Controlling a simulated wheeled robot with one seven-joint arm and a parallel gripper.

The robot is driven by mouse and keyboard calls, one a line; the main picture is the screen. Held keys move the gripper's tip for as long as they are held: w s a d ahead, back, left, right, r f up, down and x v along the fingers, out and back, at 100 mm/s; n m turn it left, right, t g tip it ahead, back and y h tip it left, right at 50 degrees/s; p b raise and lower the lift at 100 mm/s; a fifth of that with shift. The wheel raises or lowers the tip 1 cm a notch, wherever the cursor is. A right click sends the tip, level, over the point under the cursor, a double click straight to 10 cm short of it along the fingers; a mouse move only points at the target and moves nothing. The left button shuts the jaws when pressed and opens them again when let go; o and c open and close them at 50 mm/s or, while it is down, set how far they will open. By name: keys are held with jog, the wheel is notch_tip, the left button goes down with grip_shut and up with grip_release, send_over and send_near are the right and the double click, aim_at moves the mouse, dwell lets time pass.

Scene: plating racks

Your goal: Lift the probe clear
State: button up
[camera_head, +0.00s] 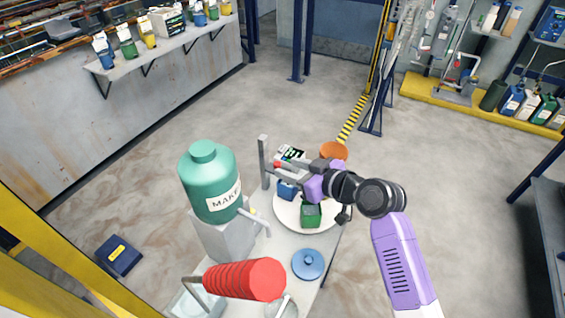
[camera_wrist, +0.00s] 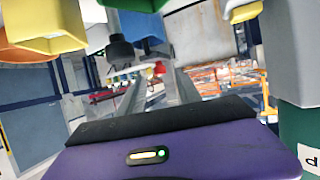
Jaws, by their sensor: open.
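My gripper (camera_head: 275,171) reaches left over the table, its two grey fingers apart. In the wrist view the fingers (camera_wrist: 160,82) also stand apart, with nothing clearly held. A small red piece (camera_head: 277,164), possibly part of the probe, shows at the fingertips beside an upright grey post (camera_head: 263,150). A small red spot (camera_wrist: 160,67) shows just beyond the fingertips in the wrist view. I cannot make out the probe's body or whether it touches a finger.
A round white tray (camera_head: 287,222) under my arm bears a blue cup (camera_head: 287,190) and a green cup (camera_head: 311,215). An orange cup (camera_head: 333,150) is beyond. A teal jug (camera_head: 208,180) stands left, a blue lid (camera_head: 308,264) and red ribbed cylinder (camera_head: 245,279) nearer.

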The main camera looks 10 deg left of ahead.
aim_at(280, 165)
jog(key=shift+x, duration=2.05)
grip_shut()
jog(key=shift+r, duration=0.1)
